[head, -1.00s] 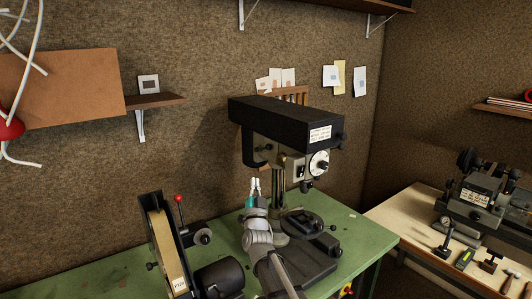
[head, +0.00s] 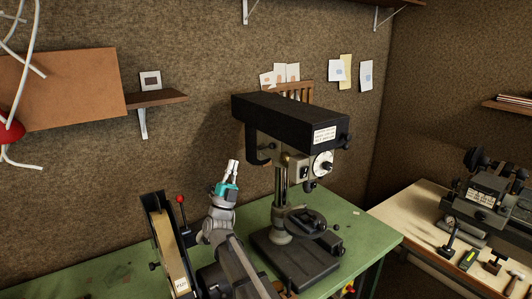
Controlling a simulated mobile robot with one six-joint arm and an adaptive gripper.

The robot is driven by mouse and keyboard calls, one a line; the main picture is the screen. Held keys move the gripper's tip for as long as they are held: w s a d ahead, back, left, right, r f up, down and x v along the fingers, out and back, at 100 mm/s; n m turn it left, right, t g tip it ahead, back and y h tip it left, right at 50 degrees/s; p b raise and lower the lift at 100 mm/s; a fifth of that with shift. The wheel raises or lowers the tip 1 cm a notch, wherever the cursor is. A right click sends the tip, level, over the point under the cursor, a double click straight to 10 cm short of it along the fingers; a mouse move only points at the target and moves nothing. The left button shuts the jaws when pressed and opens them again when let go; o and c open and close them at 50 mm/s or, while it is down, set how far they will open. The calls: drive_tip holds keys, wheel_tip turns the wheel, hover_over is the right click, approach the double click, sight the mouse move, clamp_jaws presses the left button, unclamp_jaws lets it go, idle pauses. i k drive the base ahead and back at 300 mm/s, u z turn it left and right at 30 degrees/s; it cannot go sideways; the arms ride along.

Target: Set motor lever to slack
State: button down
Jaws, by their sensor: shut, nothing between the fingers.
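The drill press (head: 285,118) stands on the green bench with a black belt housing on top and a pale, labelled head with a round dial (head: 322,163). I cannot tell which part is the motor lever; a dark bracket-like part (head: 262,156) hangs under the housing's left side. A red-knobbed lever (head: 181,199) stands upright on the belt sander (head: 171,245). My gripper (head: 233,164) has pale fingers and a teal band. It points up, shut and empty, in front of the wall, between the red knob and the press, seemingly touching neither.
The green bench (head: 355,240) has bare space right of the drill press base. A wooden shelf (head: 158,98) juts from the wall at left. A second bench (head: 415,208) at right carries a dark machine (head: 488,195) and small tools.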

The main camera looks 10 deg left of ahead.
sight(272, 145)
drive_tip(key=i, duration=0.85)
drive_tip(key=z, duration=0.05)
